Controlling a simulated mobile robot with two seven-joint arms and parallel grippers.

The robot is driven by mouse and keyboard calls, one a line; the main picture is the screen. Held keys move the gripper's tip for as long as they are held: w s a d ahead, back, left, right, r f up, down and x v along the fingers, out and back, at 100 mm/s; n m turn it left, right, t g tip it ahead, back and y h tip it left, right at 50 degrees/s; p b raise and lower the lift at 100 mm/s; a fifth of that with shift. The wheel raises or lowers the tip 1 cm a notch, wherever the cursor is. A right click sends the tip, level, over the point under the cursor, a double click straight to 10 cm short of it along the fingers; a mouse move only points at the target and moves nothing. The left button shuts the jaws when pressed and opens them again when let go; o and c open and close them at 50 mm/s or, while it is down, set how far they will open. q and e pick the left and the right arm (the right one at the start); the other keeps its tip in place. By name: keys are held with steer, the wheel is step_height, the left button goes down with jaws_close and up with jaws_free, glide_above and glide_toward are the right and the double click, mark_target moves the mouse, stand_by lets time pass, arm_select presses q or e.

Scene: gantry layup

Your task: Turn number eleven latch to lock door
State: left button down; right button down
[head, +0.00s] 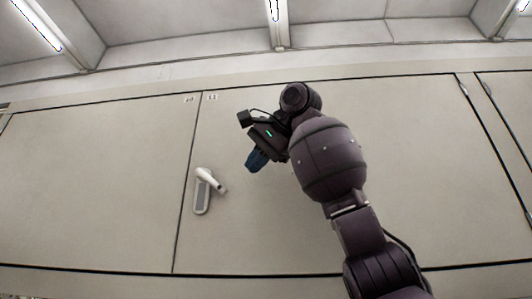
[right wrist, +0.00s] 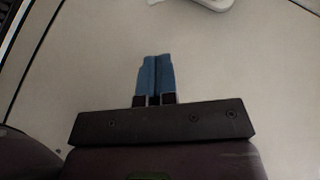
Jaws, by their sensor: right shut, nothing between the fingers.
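The latch (head: 201,192) is on the pale door panel marked 11 (head: 212,98), just right of the vertical seam. It has an upright plate with a grey lower face and a white handle (head: 211,180) slanting down to the right. My right gripper (head: 255,163) has blue fingers and is above and right of the handle, apart from it. In the right wrist view its fingers (right wrist: 154,76) are together and empty. Part of a white piece, apparently the latch (right wrist: 212,3), shows at that view's top edge. My left gripper is not in view.
A neighbouring panel marked 10 (head: 188,99) lies left of the seam. Another panel edge with small hinge-like fittings (head: 463,87) is at the far right. The door surface around the latch is flat and clear. Ceiling lights (head: 38,27) are above.

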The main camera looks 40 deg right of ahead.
mark_target(212, 183)
steer(key=w+f, duration=0.1)
steer(key=w+a+f, duration=0.1)
steer(key=w+f, duration=0.1)
steer(key=shift+w+a, duration=0.25)
steer(key=shift+a, duration=0.05)
steer(key=shift+w+a+f+p, duration=0.25)
steer(key=shift+a+f+p, duration=0.05)
steer(key=shift+a+f, duration=0.1)
